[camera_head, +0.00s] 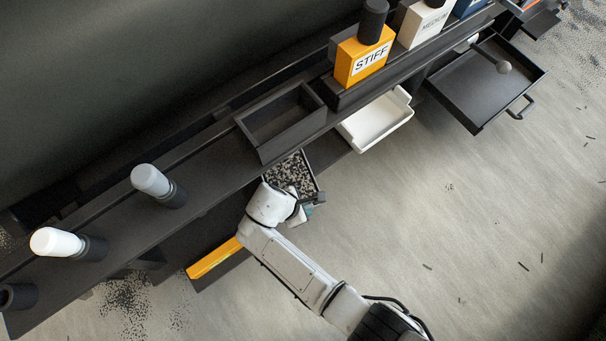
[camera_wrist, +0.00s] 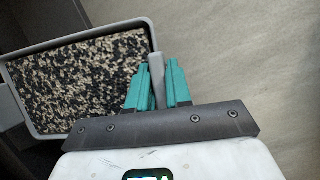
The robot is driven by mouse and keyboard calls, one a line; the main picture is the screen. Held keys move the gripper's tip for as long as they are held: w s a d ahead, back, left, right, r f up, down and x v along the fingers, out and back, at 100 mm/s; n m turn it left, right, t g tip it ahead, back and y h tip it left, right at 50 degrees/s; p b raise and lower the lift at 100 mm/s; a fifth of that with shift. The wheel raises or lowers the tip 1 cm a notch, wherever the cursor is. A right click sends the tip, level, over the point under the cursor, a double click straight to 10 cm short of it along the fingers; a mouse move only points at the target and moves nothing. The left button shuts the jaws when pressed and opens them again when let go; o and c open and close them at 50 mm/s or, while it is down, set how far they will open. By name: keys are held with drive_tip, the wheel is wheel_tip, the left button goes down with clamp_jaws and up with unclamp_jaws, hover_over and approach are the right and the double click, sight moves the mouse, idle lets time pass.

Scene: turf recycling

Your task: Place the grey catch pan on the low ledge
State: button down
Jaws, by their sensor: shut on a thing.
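The grey catch pan (camera_wrist: 152,32) is filled with black and tan granules and lies at the left of the wrist view. It also shows in the head view (camera_head: 310,172), partly hidden by my arm, just below the dark bench's front edge. My gripper (camera_wrist: 158,72) has teal fingers closed on a grey tab at the pan's side; it is small in the head view (camera_head: 301,211). A low dark surface with a yellow edge (camera_head: 215,258) lies under the bench at lower left; I cannot tell if this is the low ledge.
An empty dark bin (camera_head: 263,146) stands on the bench above the pan. A white tray (camera_head: 378,121) sits to its right, and a dark drawer (camera_head: 480,87) sticks out farther right. Yellow STIFF block (camera_head: 362,62) and capped cylinders stand along the bench. Open floor lies at right.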

drive_tip(key=shift+f, duration=0.2)
idle(0.4)
drive_tip(key=c, duration=1)
unclamp_jaws()
drive_tip(key=shift+o, duration=0.6)
drive_tip(key=shift+f, duration=0.1)
drive_tip(key=shift+o, duration=1.2)
drive_tip(key=p+v, duration=0.5)
drive_tip(key=v, duration=0.5)
drive_tip(key=shift+r, duration=0.4)
drive_tip(key=shift+a, duration=0.1)
